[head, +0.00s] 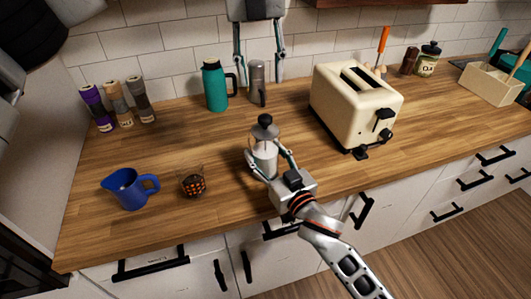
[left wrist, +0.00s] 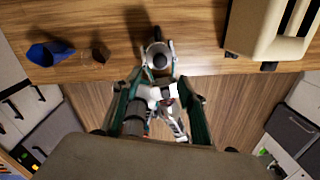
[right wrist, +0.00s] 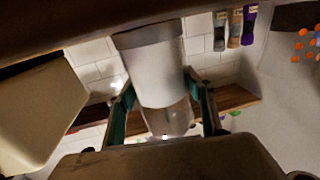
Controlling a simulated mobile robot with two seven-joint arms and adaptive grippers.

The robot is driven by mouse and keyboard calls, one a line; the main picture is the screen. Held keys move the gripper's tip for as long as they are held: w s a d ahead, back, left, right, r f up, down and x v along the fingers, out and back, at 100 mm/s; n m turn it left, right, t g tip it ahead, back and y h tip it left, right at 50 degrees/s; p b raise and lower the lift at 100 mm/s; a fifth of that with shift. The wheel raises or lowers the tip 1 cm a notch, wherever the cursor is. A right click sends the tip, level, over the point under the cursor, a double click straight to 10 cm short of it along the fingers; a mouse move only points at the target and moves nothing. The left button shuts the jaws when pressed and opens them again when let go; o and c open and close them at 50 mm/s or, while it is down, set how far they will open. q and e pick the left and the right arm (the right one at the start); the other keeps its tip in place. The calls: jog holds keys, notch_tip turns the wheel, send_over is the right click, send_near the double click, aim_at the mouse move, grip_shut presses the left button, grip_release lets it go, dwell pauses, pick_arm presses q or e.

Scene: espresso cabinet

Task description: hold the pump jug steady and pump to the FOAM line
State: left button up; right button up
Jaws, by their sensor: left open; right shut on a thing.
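The pump jug (head: 264,160) stands upright on the wooden counter near its front edge, with a dark plunger knob (head: 265,120) on top. My right gripper (head: 269,158) is shut around the jug's body from the front. The right wrist view shows the pale jug (right wrist: 160,75) between its fingers. My left gripper (head: 259,82) points down, open and empty, above the counter. The left wrist view shows the knob (left wrist: 160,60) below, between the left fingers and apart from them. No FOAM line is readable.
A blue pitcher (head: 130,189) and a small glass with dark contents (head: 193,183) stand left of the jug. A cream toaster (head: 352,105) is to the right. A teal bottle (head: 214,87) and grey bottle (head: 257,82) stand behind. Counter around the jug is clear.

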aim_at(265, 116)
pick_arm(q)
jog(key=shift+d+f+n+y, duration=0.15)
jog(key=shift+f+n, duration=0.7)
jog(key=shift+f, duration=0.85)
jog(key=shift+d+f+n+y, duration=0.15)
jog(key=shift+f+n, duration=0.65)
jog(key=shift+f, duration=0.95)
jog(key=shift+d+f+n+y, duration=0.15)
jog(key=shift+f+n, duration=0.7)
jog(key=shift+f, duration=0.85)
jog(key=shift+c, duration=0.3)
jog(key=c, duration=1)
